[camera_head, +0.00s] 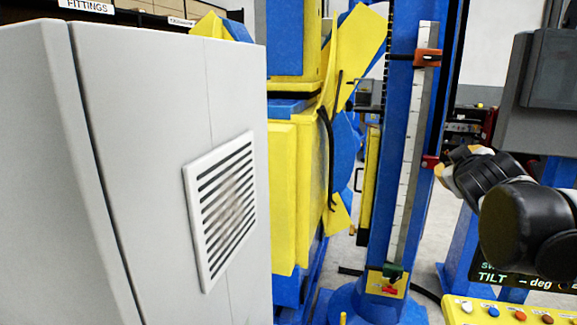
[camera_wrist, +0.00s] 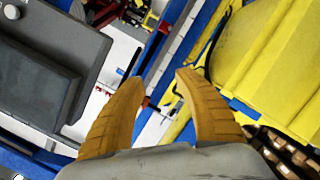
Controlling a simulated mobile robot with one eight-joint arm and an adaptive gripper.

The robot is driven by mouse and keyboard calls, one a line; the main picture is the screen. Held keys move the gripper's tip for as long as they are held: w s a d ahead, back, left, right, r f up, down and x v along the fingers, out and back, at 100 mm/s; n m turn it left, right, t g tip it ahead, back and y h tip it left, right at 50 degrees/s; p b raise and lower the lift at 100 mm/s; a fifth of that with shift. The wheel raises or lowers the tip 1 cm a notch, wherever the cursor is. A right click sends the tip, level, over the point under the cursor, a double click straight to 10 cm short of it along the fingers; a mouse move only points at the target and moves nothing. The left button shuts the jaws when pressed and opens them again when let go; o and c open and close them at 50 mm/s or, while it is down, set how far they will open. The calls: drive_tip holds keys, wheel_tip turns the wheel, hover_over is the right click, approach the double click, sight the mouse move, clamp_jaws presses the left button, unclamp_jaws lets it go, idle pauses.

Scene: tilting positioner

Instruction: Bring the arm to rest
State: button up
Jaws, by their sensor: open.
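My gripper (camera_wrist: 160,78) shows in the wrist view with its two orange fingers apart and nothing between them. Beyond the fingers are the blue column with its white scale, yellow panels on the right and a grey box on the left, all apart from the fingers as far as I can tell. In the head view my black arm (camera_head: 530,225) reaches in at the right edge, to the right of the blue column (camera_head: 402,140). The fingers cannot be made out clearly there.
A grey cabinet (camera_head: 130,170) with a vent fills the left. The yellow and blue positioner (camera_head: 282,190) stands in the middle. A button panel (camera_head: 500,312) and TILT display (camera_head: 495,279) lie below my arm; a grey box (camera_head: 552,80) is above. Some floor shows beside the column.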

drive_tip(key=s+a+f+m+g+y+b, duration=0.1)
drive_tip(key=s+a+f+b, duration=0.4)
drive_tip(key=f, duration=1)
drive_tip(key=s+a+f+m+g+y+b, duration=0.1)
drive_tip(key=s+a+f+g+y+b, duration=0.2)
drive_tip(key=s+a+f+b, duration=0.3)
drive_tip(key=s+a+f+m+g+y+b, duration=0.1)
drive_tip(key=s+a+f+b, duration=0.5)
drive_tip(key=s+f, duration=0.7)
wheel_tip(320, 180, down, 13)
drive_tip(key=g+y+b, duration=0.1)
drive_tip(key=g, duration=0.1)
drive_tip(key=shift+m+g, duration=0.3)
drive_tip(key=shift+m, duration=0.1)
